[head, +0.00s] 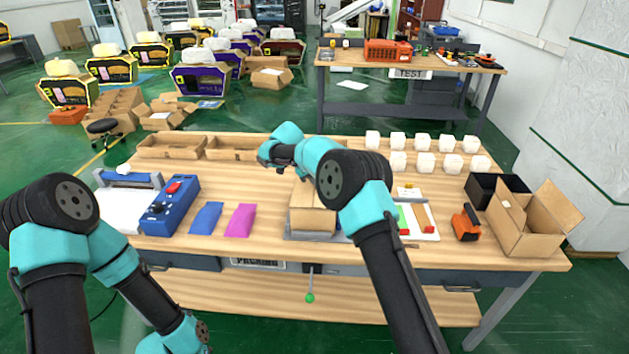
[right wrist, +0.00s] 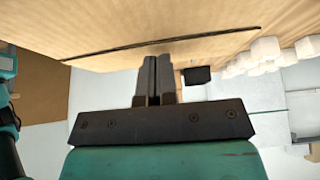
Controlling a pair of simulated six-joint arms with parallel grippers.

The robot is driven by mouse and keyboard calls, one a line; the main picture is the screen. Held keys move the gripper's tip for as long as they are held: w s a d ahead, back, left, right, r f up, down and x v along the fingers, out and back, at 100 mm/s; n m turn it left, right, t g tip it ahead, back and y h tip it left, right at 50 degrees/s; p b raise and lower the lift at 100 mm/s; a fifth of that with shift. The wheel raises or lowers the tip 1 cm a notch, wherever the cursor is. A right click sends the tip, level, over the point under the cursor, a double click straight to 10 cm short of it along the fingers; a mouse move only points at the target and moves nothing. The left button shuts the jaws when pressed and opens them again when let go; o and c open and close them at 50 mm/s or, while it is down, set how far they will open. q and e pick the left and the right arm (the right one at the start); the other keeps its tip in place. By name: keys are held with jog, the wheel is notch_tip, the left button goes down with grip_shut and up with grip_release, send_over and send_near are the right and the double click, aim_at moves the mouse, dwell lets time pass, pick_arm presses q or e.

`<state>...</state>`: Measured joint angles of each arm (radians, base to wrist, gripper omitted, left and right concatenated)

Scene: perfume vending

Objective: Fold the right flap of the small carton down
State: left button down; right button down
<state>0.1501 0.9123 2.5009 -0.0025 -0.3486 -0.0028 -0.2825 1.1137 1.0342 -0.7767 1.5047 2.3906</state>
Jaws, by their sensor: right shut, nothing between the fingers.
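The small brown carton (head: 312,222) stands near the front middle of the workbench, on a grey base. My right forearm covers its right side and much of its top, so its right flap cannot be made out. My right gripper shows in the right wrist view (right wrist: 155,78), its two fingers together with nothing between them. A wide tan surface fills the top of that view behind the fingertips; I cannot tell whether they touch it. In the head view my right wrist is above and behind the carton, the fingers not distinguishable. My left arm is low at the left, its fingertips out of view.
A blue control box (head: 170,205), a blue packet (head: 206,218) and a pink packet (head: 240,219) lie left of the carton. An orange tool (head: 466,223) and a large open carton (head: 525,228) are at the right. White cubes (head: 425,160) and shallow trays (head: 172,147) line the back.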

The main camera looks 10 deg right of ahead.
jog(key=shift+d, duration=0.15)
jog(key=shift+r, duration=0.1)
jog(key=shift+r, duration=0.6)
notch_tip(320, 180, up, 3)
jog(key=shift+d+f, duration=0.1)
jog(key=shift+f, duration=0.1)
jog(key=a+f+v, duration=0.1)
jog(key=v, duration=0.8)
jog(key=shift+w+a+r, duration=0.25)
jog(key=shift+a+r, duration=0.05)
jog(key=shift+a, duration=0.3)
jog(key=shift+d, duration=0.1)
